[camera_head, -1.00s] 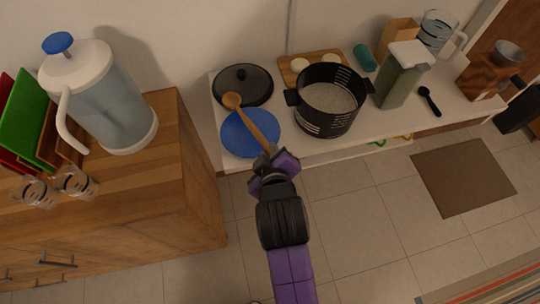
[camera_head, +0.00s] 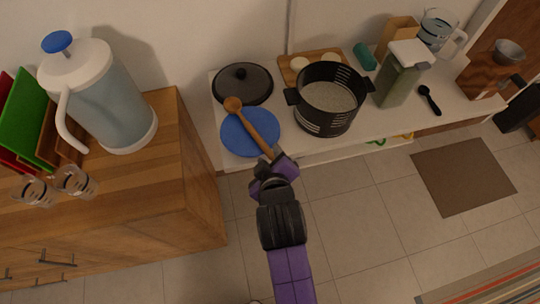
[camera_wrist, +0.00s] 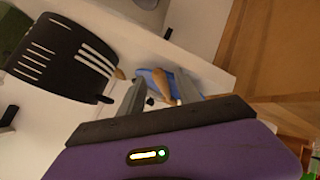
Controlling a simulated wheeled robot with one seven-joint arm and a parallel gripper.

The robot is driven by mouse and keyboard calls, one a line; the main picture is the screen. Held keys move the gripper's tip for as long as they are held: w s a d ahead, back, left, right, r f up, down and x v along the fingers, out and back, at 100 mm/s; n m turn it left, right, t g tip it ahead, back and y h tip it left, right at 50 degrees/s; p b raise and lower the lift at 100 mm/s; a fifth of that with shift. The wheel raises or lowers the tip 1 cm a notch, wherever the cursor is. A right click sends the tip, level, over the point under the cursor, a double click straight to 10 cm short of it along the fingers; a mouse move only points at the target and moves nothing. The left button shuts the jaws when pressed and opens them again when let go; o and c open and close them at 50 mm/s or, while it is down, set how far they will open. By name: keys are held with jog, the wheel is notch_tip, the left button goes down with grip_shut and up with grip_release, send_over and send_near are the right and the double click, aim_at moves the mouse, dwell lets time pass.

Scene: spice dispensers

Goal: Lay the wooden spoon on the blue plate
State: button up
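The wooden spoon (camera_head: 255,127) lies across the blue plate (camera_head: 236,140) in the head view. Its bowl reaches past the plate's upper left edge, near the black lid, and its handle runs down right past the rim to my gripper (camera_head: 272,160). In the wrist view the handle (camera_wrist: 161,88) shows between the two fingers of my gripper (camera_wrist: 160,92), with part of the blue plate (camera_wrist: 150,76) behind. The fingers stand apart, with a visible gap beside the handle. Whether the spoon rests fully on the plate is hard to tell.
The black lidded pan (camera_head: 243,84) is behind the plate, and the black pot (camera_head: 327,98) stands to its right on the white counter. A green container (camera_head: 398,82) and a black spoon (camera_head: 430,100) are farther right. A wooden cabinet with a pitcher (camera_head: 105,95) is at left.

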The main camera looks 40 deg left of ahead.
jog(key=shift+s+d+r, duration=0.1)
jog(key=shift+r, duration=0.2)
jog(key=v, duration=1.1)
jog(key=shift+s+d+r, duration=0.15)
jog(key=shift+d+r, duration=0.05)
jog(key=s+d+f+m+t+h, duration=0.1)
jog(key=d+f+m+t, duration=0.15)
jog(key=d, duration=0.75)
jog(key=s+d+f+m+t+h, duration=0.15)
jog(key=d+m, duration=0.25)
jog(key=d, duration=0.7)
jog(key=s+d+r+m+t+h, duration=0.2)
jog(key=s+d+r+m+h, duration=0.2)
jog(key=s+d+r+m, duration=0.3)
jog(key=s+d+m, duration=0.3)
jog(key=s+d, duration=0.2)
jog(key=s, duration=0.2)
jog(key=shift+d+t, duration=0.3)
jog(key=shift+d, duration=0.1)
